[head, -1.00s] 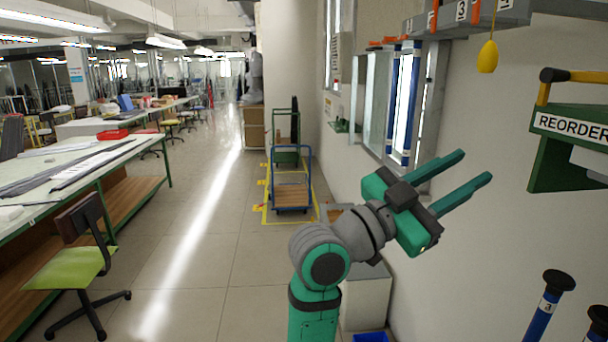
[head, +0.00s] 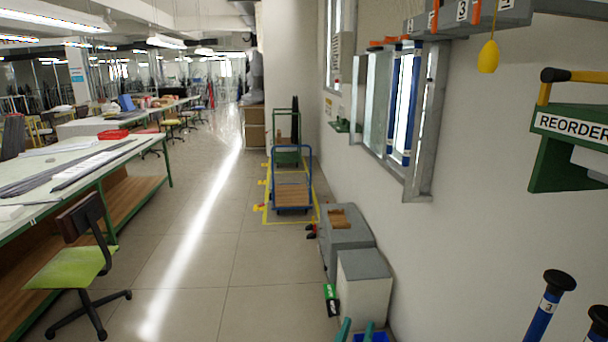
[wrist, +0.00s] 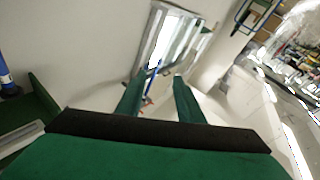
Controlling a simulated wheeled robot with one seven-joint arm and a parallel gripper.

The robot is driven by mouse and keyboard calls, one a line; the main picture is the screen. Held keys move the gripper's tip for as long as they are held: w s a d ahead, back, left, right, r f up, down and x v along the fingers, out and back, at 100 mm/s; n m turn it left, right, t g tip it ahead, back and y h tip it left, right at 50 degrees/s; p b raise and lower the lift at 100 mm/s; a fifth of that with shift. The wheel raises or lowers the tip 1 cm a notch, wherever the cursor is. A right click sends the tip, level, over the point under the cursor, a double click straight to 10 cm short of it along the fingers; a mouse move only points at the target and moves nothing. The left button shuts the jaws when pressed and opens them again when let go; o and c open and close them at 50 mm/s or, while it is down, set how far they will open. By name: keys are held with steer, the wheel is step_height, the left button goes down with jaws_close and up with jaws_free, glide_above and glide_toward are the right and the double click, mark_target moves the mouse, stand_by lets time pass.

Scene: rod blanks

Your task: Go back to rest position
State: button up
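My gripper (wrist: 156,92) shows in the wrist view as two green fingers held apart, with nothing between them. In the head view only the green tips of my gripper (head: 356,330) show at the bottom edge, also apart; the rest of the arm is out of the frame. Blue rods (head: 408,105) hang upright from the grey numbered rack (head: 470,12) on the right wall. They are well away from the fingers.
A green REORDER box (head: 572,150) is at the right, above black-capped blue rods (head: 547,305). Grey blocks (head: 362,290) stand along the wall. A blue cart (head: 291,190) is farther back. A long table (head: 90,165) and chair (head: 80,268) are left; the middle floor is clear.

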steer(key=s+a+f+n+g+y, duration=0.1)
steer(key=s+a+f+n+y, duration=0.2)
steer(key=s+f, duration=0.6)
steer(key=s+a+f+y, duration=0.3)
steer(key=s+a+f, duration=0.2)
steer(key=s+f, duration=0.35)
steer(key=s+a+f+g+y, duration=0.1)
steer(key=s, duration=1)
steer(key=s+a+f+m+g+y, duration=0.1)
steer(key=s+a, duration=0.1)
steer(key=s, duration=0.8)
steer(key=shift+s+a, duration=0.2)
steer(key=shift+s, duration=0.2)
steer(key=shift+w, duration=0.1)
